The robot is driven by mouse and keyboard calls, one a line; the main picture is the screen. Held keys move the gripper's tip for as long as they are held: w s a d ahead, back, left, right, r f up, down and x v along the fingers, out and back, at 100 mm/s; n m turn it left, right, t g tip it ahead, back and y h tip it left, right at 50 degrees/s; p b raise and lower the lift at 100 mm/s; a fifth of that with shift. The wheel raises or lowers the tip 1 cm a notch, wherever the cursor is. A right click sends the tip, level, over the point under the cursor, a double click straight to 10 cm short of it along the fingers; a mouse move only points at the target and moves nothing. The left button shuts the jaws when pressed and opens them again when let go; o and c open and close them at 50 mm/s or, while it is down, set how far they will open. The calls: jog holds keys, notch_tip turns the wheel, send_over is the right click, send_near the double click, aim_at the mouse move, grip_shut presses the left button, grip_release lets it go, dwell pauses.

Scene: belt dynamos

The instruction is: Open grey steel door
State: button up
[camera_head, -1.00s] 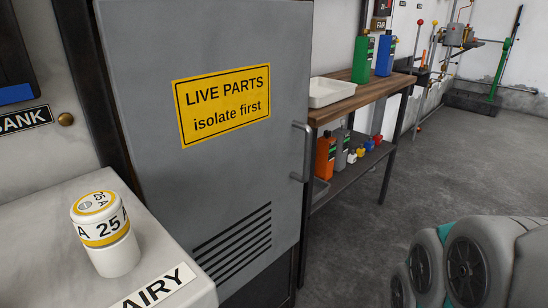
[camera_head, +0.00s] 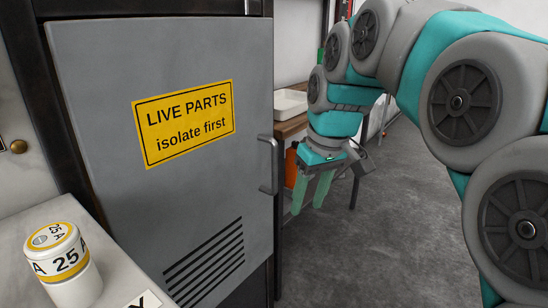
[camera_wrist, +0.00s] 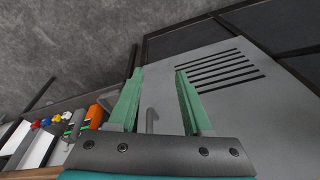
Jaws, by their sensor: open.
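The grey steel door (camera_head: 190,120) stands in the left half of the head view, with a yellow "LIVE PARTS isolate first" sign and a slotted vent low down. It looks shut in its dark frame. Its grey bar handle (camera_head: 270,165) is on the door's right edge. My gripper (camera_head: 310,192) is open and empty, fingers pointing down, just right of the handle and apart from it. In the wrist view the door (camera_wrist: 215,110) fills the right side, and the handle (camera_wrist: 151,122) shows between the green fingers (camera_wrist: 155,95), partly hidden by the gripper body.
A white counter with a white and yellow "25 A" fuse (camera_head: 61,262) is at lower left. A wooden shelf bench (camera_head: 292,128) with a white tray (camera_head: 290,103) stands right of the door, close behind my gripper. Grey floor (camera_head: 360,250) in front is clear.

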aim_at(276, 153)
jog(key=w+a+r+n, duration=0.1)
jog(key=w+r, duration=0.2)
jog(key=w+a+r+t, duration=0.1)
jog(key=w+a+r, duration=0.1)
jog(key=w+r, duration=0.1)
jog(key=w+a+r+n+y, duration=0.1)
jog(key=w+r, duration=0.2)
jog(key=w, duration=0.2)
jog(key=shift+a+n+t, duration=0.2)
jog(key=shift+n+t, duration=0.1)
jog(key=shift+t, duration=0.1)
jog(key=shift+x, duration=3.9)
jog(key=shift+c, duration=0.2)
grip_shut()
